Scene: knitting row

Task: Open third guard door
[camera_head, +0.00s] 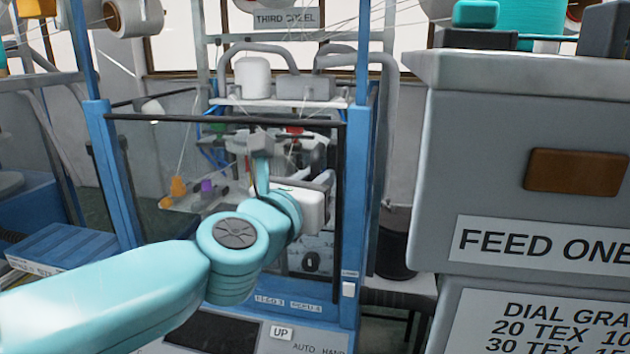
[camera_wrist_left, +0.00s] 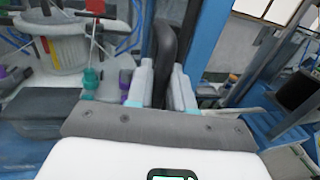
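The third guard door (camera_head: 225,118) is a clear panel in a thin dark frame, set between blue posts under the "THIRD CREEL" sign (camera_head: 285,18). It looks closed or nearly so; I cannot tell exactly. My left arm comes in from the left across the door, and its white gripper body hides part of the panel. My left gripper (camera_head: 329,190) is at the door's right edge. In the left wrist view its two pale fingers (camera_wrist_left: 162,88) stand close on either side of a dark upright handle (camera_wrist_left: 166,40), which fills the gap. My right gripper is out of view.
A grey "FEED ONE" cabinet (camera_head: 500,130) stands close on the right. Behind the panel are yarn cones and machine parts. A dark bin (camera_head: 393,253) stands between door and cabinet. A control panel with an "UP" label (camera_head: 281,332) lies below the door.

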